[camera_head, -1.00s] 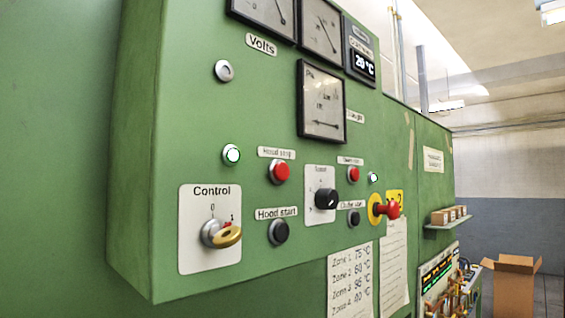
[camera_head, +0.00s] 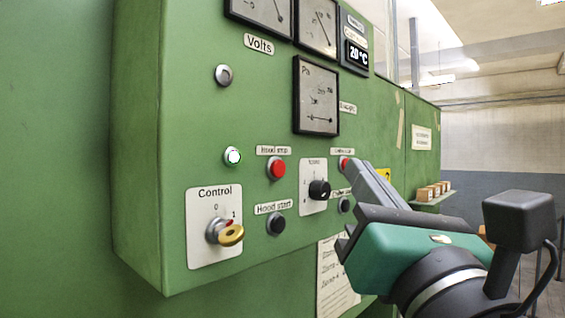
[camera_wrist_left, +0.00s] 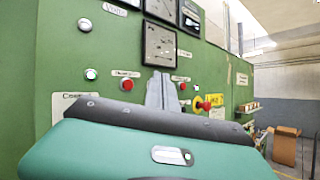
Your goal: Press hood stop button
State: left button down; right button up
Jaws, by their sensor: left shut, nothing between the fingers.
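The red hood stop button (camera_head: 277,168) is on the green control panel, below its "Hood stop" label (camera_head: 273,150). It also shows in the left wrist view (camera_wrist_left: 127,85), left of my fingers. My left gripper (camera_head: 354,171) comes in from the lower right in the head view. Its fingers are shut together and empty, and they also show in the wrist view (camera_wrist_left: 160,84). In the head view the fingertips lie to the right of the hood stop button, apart from it, and overlap another red button (camera_head: 344,162). Whether they touch that one I cannot tell. My right gripper is not in view.
Below is the black hood start button (camera_head: 275,223). A black rotary knob (camera_head: 319,189) sits between the red buttons. A control key switch (camera_head: 222,232) is at lower left. A red emergency stop (camera_wrist_left: 203,106) on yellow shows in the wrist view. Gauges (camera_head: 316,95) are above.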

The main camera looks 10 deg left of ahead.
aim_at(278, 168)
pick_arm(q)
jog(key=w+a, duration=0.6)
jog(key=a, duration=0.1)
jog(key=shift+b, duration=0.4)
jog(key=shift+s+d, duration=0.15)
jog(key=shift+f, duration=0.1)
dwell(0.5)
dwell(1.2)
jog(key=shift+w+a+b, duration=0.2)
jog(key=shift+a+b, duration=0.1)
jog(key=shift+a, duration=0.2)
